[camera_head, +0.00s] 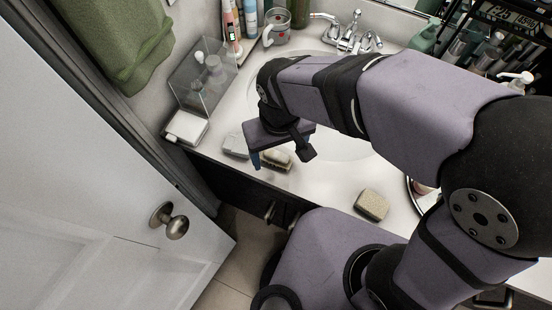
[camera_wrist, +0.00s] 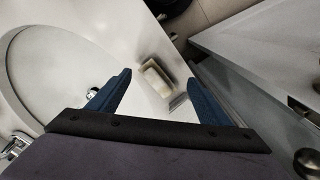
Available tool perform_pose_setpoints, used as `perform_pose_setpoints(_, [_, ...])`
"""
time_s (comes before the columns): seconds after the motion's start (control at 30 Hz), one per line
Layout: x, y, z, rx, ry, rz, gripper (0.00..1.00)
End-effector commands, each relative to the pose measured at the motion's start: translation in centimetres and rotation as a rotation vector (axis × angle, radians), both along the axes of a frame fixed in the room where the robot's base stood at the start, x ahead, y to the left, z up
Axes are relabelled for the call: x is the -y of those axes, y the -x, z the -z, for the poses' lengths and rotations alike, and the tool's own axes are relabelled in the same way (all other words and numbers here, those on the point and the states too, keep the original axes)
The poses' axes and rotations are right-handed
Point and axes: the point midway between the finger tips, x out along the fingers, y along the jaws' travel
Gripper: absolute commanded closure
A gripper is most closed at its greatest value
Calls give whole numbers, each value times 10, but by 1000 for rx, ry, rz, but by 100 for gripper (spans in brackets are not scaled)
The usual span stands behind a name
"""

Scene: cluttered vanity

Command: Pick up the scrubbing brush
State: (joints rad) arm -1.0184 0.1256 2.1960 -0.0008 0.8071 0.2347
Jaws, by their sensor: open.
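The scrubbing brush appears to be the small block with a pale top and brownish sides (camera_head: 277,160), lying on the counter near its front edge, left of the sink. In the wrist view, the same pale-topped block (camera_wrist: 157,78) lies between my two blue fingers. My gripper (camera_head: 282,158) is open and empty above the block, pointing down. Its fingers are spread on either side in the wrist view (camera_wrist: 158,84), apart from the block. My gripper partly covers the block in the head view, and its bristles are hard to make out.
A whitish block (camera_head: 235,146) lies close to the left of the brush. A sponge-like block (camera_head: 371,204) lies farther right on the counter. A clear box (camera_head: 203,78) stands at the back left. The sink basin (camera_head: 340,150) is to the right, and a white door (camera_head: 95,190) stands left.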

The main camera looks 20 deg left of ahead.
Motion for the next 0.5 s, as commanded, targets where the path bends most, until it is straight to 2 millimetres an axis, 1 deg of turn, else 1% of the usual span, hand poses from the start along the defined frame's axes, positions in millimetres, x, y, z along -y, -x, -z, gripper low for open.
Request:
perform_pose_setpoints(0.1, [-14,-10,-15,9,-21,140,28])
perform_pose_setpoints(0.23, [-22,-16,-27,10,-33,309,28])
perform_pose_setpoints(0.33, [-22,-15,-31,3,-25,449,28])
perform_pose_setpoints(0.5, [-15,-11,-31,-9,5,654,28])
